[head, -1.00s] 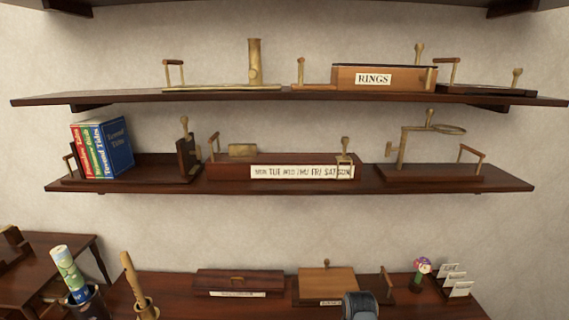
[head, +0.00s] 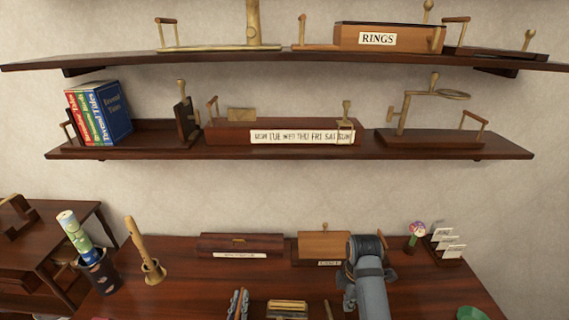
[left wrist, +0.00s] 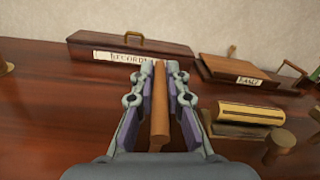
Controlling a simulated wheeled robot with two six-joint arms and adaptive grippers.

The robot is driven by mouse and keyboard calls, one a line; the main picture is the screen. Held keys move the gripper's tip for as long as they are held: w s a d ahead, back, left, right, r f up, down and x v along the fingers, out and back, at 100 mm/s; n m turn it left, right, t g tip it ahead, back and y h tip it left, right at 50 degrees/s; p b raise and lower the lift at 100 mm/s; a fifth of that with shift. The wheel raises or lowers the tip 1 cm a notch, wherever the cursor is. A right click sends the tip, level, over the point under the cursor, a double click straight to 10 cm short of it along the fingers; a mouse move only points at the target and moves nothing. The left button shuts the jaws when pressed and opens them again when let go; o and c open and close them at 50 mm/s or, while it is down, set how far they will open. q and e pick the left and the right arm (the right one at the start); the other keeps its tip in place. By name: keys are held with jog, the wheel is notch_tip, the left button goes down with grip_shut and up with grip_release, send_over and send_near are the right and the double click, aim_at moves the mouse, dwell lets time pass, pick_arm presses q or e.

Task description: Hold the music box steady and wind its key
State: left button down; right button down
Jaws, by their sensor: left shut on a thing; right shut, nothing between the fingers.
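My left gripper (head: 238,303) is low in the head view, above the dark wooden table. In the left wrist view its fingers (left wrist: 158,85) are shut on an upright wooden bar (left wrist: 160,108). What the bar belongs to is hidden. To its right is a yellow and brown block (left wrist: 250,112) on a wooden base, also at the bottom of the head view (head: 287,306). I cannot tell whether this is the music box, and no key can be made out.
A long labelled box (head: 240,244) and a lighter-lidded box (head: 325,245) stand at the table's back. A dark cup (head: 97,270) and a brass stand (head: 152,271) are left. A flower (head: 416,232) and card holder (head: 446,246) are right. Loaded shelves hang above.

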aim_at(328, 315)
jog(key=shift+w+d+f, duration=0.1)
jog(key=shift+w+f, duration=0.55)
jog(key=shift+f, duration=0.35)
jog(key=shift+w+f, duration=0.65)
jog(key=shift+f, duration=0.35)
jog(key=shift+w+d+f, duration=0.1)
jog(key=shift+w+f, duration=0.55)
jog(key=shift+f, duration=0.35)
jog(key=shift+s+a, duration=0.25)
jog(key=shift+a, duration=0.35)
jog(key=shift+s+d, duration=0.15)
jog(key=shift+s, duration=0.2)
jog(key=shift+s, duration=0.4)
jog(key=shift+s, duration=0.2)
jog(key=shift+s, duration=0.45)
